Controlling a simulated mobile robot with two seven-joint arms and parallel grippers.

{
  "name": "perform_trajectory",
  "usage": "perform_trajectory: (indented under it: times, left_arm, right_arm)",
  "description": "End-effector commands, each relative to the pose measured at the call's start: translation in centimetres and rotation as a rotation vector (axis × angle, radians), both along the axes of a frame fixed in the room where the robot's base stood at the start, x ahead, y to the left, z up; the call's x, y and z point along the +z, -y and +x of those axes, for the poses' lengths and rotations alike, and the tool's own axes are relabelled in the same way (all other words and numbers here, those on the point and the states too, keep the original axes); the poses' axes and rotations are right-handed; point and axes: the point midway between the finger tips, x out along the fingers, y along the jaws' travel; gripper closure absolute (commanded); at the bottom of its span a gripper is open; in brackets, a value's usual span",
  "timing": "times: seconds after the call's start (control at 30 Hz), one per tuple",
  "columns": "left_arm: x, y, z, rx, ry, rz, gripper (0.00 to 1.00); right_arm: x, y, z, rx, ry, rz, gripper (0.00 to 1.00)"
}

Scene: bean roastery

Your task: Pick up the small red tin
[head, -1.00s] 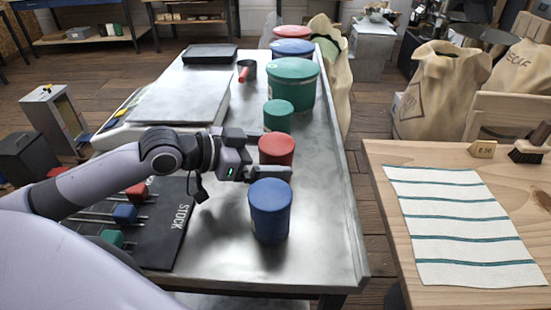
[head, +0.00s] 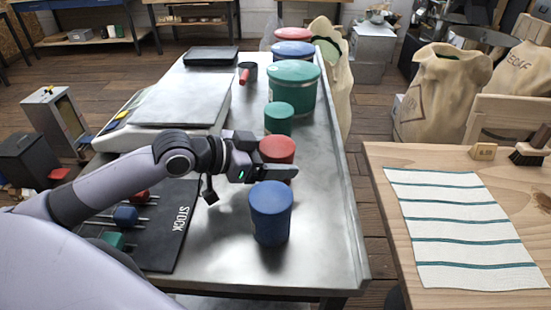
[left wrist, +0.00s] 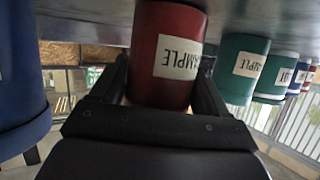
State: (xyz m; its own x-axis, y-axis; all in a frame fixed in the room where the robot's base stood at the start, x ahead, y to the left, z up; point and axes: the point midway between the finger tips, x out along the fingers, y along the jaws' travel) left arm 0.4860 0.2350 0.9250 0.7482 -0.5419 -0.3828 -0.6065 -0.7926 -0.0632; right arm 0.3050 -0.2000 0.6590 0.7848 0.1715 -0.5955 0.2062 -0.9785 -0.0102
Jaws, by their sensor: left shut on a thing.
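The small red tin (head: 277,150) stands on the steel bench behind a blue tin (head: 271,213) and in front of a small green tin (head: 278,118). My left gripper (head: 288,172) comes in from the left and is shut on the red tin, partly hiding its lower front. In the left wrist view, the red tin (left wrist: 168,55), with a SAMPLE label, sits between the two dark fingers of my left gripper (left wrist: 165,88). I cannot tell whether its base is off the bench. My right gripper is not in view.
Large green (head: 293,88), blue and red tins stand farther back on the bench. A black STOCK mat (head: 160,250) with coloured-handled tools lies at left. A wooden table (head: 385,153) with a striped cloth (head: 462,235) is at right. Bare steel lies right of the tins.

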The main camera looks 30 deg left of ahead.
Motion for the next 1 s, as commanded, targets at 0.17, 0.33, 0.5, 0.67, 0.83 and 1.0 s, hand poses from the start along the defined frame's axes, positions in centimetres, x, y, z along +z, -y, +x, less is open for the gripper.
perform_trajectory:
  times: [0.17, 0.33, 0.5, 0.67, 0.83, 1.0]
  left_arm:
    - [1.4, 0.0, 0.1, 0.000, 0.005, -0.001, 0.65]
    - [4.1, 0.0, 0.1, -0.001, 0.009, 0.000, 0.65]
    - [8.1, 0.0, 0.1, 0.000, 0.010, 0.002, 0.65]
    - [11.7, 0.0, 0.1, 0.000, 0.010, 0.000, 0.65]
    - [15.0, 0.0, 0.1, 0.000, 0.008, -0.001, 0.65]
    - [17.5, 0.0, 0.1, 0.000, 0.006, -0.002, 0.65]
  right_arm:
    - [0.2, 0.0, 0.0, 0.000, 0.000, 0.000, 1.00]
    - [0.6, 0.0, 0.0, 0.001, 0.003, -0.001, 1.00]
    - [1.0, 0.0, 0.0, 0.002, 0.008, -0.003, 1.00]
    - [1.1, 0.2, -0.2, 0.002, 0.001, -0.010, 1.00]
    - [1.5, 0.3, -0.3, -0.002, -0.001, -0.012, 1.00]
    - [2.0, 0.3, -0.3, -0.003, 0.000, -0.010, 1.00]
